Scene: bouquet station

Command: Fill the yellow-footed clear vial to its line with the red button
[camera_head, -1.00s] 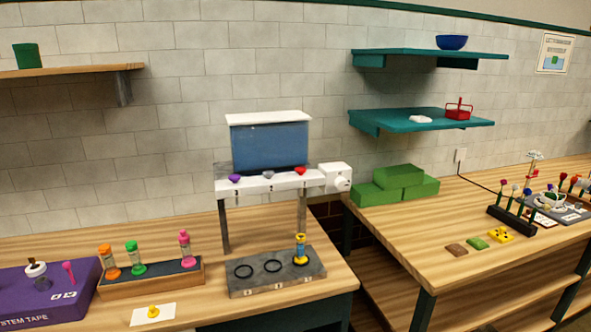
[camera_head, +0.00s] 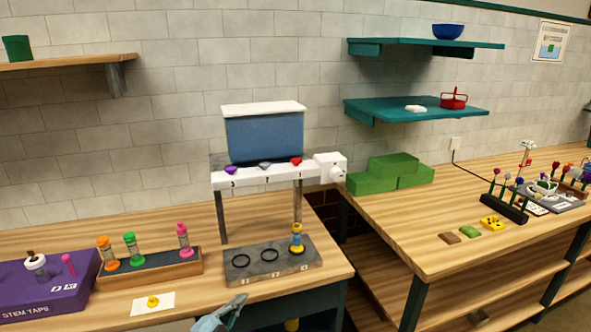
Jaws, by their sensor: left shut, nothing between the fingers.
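The yellow-footed clear vial (camera_head: 297,239) stands upright on the right-hand spot of the grey dispenser base (camera_head: 240,280). It is too small for me to tell its line or its level. The red button (camera_head: 296,161) sits at the right of the white dispenser bar, above the vial. A grey button (camera_head: 265,166) and a purple button (camera_head: 231,170) are to its left. My left gripper (camera_head: 238,303) is shut and empty at the bottom edge, below and in front of the dispenser base, apart from vial and button. My right gripper is not in view.
A blue tank (camera_head: 264,137) tops the dispenser. A white box (camera_head: 330,167) juts from its right end. A wooden rack (camera_head: 165,271) with orange, green and pink vials stands left. A card (camera_head: 153,303) with a yellow piece lies in front. A gap separates the two tables.

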